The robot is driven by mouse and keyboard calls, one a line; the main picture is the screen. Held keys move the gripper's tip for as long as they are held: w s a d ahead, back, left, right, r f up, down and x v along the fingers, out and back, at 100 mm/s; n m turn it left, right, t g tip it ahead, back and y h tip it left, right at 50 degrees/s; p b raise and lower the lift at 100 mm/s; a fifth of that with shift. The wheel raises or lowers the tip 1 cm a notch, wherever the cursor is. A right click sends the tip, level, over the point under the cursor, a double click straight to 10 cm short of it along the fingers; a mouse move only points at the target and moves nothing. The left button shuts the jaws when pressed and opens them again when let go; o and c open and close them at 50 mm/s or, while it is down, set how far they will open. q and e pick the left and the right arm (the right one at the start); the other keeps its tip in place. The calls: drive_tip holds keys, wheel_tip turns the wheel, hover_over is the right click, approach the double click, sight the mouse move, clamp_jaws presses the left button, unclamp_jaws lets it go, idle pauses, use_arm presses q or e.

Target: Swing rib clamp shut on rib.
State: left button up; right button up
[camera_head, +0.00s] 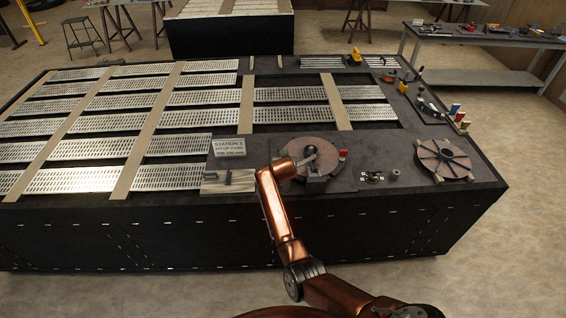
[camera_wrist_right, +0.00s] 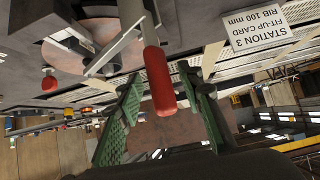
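In the right wrist view, a red handle (camera_wrist_right: 158,82) on a bare metal lever (camera_wrist_right: 132,20) lies between the two green-padded fingers of my right gripper (camera_wrist_right: 160,84). The fingers stand apart with a gap on either side of the handle. The lever runs up toward a round reel plate (camera_wrist_right: 85,42). A second, smaller red knob (camera_wrist_right: 49,80) shows at the left. I cannot make out the rib clearly. My left gripper is out of view.
A second reel disc (camera_head: 443,160) lies to the right on the dark bench. A small clamp (camera_head: 372,177) and a grey cylinder (camera_head: 394,174) sit between them. Slatted panels fill the left.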

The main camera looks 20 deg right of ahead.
drive_tip(key=v, duration=1.1)
drive_tip(key=shift+s, duration=0.1)
